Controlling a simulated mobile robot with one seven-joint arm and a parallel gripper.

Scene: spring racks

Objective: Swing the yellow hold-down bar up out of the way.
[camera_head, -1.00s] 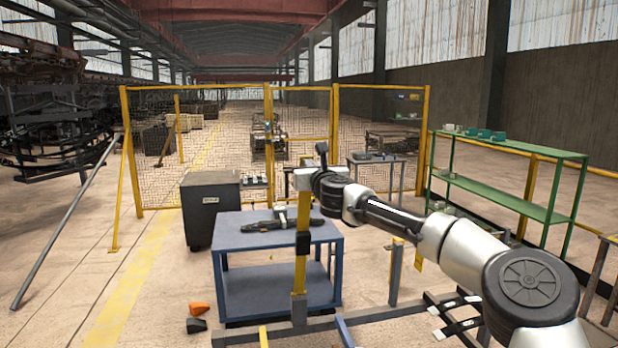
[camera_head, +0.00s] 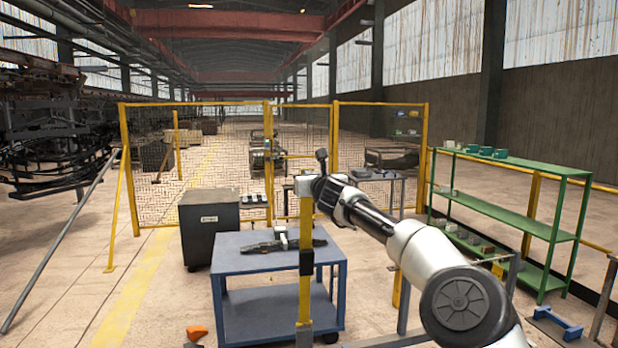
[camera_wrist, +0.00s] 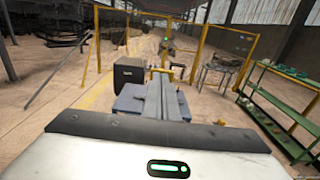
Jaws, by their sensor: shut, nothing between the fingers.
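A yellow bar (camera_head: 305,284) stands upright in the head view, in front of the blue table, with a black block partway up it. I take it to be the hold-down bar; its lower end runs out of the frame. My gripper (camera_head: 304,186) is at the bar's top end, and from here I cannot tell whether it touches it. In the wrist view my gripper's grey fingers (camera_wrist: 163,92) are together and empty, pointing ahead over the blue table.
A blue table (camera_head: 232,262) with a dark tool on it stands behind the bar. A dark cabinet (camera_head: 208,228) stands behind it to the left. Green shelves (camera_head: 497,209) are on the right, and a yellow-framed mesh fence (camera_head: 190,150) is at the back. Floor at left is mostly clear.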

